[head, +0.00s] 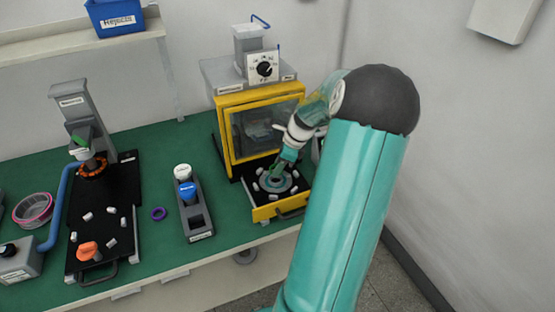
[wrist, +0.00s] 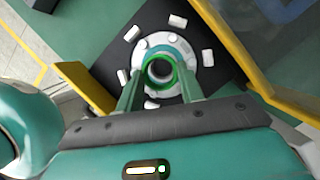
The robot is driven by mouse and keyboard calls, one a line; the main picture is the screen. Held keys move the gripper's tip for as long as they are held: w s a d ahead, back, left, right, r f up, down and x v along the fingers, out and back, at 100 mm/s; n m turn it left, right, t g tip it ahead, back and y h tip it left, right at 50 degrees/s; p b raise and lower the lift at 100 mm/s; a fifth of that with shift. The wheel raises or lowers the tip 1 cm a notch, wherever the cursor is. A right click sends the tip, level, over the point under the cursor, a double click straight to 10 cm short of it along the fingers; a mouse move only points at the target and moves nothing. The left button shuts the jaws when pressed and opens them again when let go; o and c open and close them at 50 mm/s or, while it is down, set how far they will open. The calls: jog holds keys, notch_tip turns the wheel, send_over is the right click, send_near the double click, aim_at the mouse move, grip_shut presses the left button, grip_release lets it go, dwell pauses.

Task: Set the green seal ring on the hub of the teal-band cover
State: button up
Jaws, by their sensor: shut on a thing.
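The teal-band cover (head: 264,183) is a pale grey disc with a teal band, lying flat on the black tray of the yellow machine's drawer. It also shows in the wrist view (wrist: 184,53). My gripper (head: 281,168) points down over the cover's middle. In the wrist view, its two fingers (wrist: 160,84) are shut on the green seal ring (wrist: 147,77). The ring appears lined up around the cover's hub, which has a dark centre hole (wrist: 159,70). I cannot tell whether the ring touches the hub or hangs above it. The ring is not distinct in the head view.
White pegs stand around the cover on the tray. The yellow machine (head: 222,128) rises behind. To the left are a grey holder (head: 197,223) with white and blue caps, a purple ring (head: 158,213), and a black press board (head: 125,185) with an orange part (head: 87,250).

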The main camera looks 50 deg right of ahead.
jog(key=shift+f, duration=0.1)
dwell(0.3)
jog(key=shift+w+f, duration=0.1)
jog(key=shift+f, duration=0.45)
jog(key=shift+f, duration=0.1)
jog(key=shift+f, duration=0.4)
jog(key=shift+f, duration=0.25)
dwell(0.4)
jog(key=o, duration=1.1)
jog(key=shift+c, duration=0.2)
